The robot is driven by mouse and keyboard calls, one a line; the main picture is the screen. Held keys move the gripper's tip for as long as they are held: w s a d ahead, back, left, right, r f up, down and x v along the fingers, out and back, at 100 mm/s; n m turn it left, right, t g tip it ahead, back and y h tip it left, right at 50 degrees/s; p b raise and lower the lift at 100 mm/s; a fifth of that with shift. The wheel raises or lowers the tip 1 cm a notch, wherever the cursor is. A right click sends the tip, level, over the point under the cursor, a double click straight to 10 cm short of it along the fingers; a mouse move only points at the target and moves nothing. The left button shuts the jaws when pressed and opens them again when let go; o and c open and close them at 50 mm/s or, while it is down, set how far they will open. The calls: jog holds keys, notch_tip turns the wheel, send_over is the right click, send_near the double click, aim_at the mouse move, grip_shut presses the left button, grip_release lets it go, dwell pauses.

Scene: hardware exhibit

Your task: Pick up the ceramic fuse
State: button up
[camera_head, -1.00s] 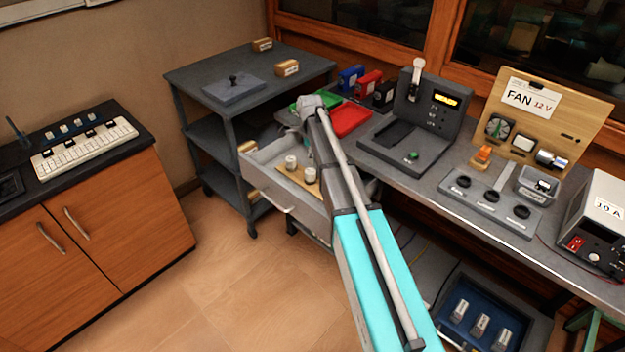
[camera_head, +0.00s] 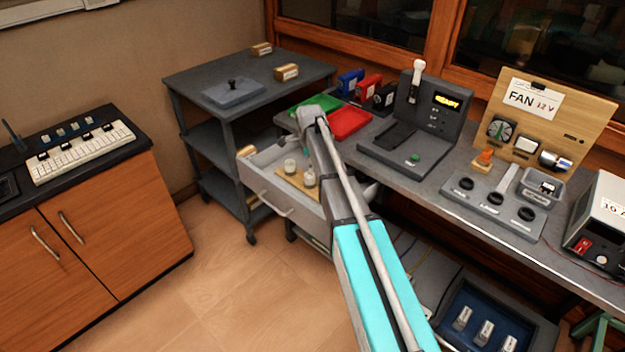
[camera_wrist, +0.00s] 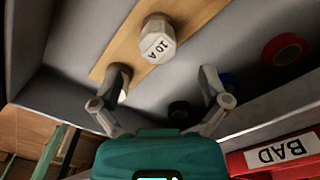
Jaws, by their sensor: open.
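A white ceramic fuse marked "10 A" (camera_wrist: 157,40) stands on a wooden strip (camera_wrist: 120,45) in the open drawer, ahead of my gripper (camera_wrist: 170,88) in the wrist view. My gripper's fingers are apart with nothing held between them. A second white piece (camera_wrist: 123,95) shows partly behind the left finger. In the head view two white fuses (camera_head: 290,166) and (camera_head: 310,178) stand on the strip in the grey drawer (camera_head: 268,198). My arm reaches over the drawer there, and my fingertips are hidden.
A red bin labelled "BAD" (camera_wrist: 285,155) is close on the right; the red tray (camera_head: 348,122) and green tray (camera_head: 315,104) sit on the bench above.

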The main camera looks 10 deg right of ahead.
aim_at(310, 179)
jog(key=shift+f+b, duration=2.3)
jog(key=shift+f, duration=0.2)
jog(key=shift+a, duration=0.1)
jog(key=c, duration=1.2)
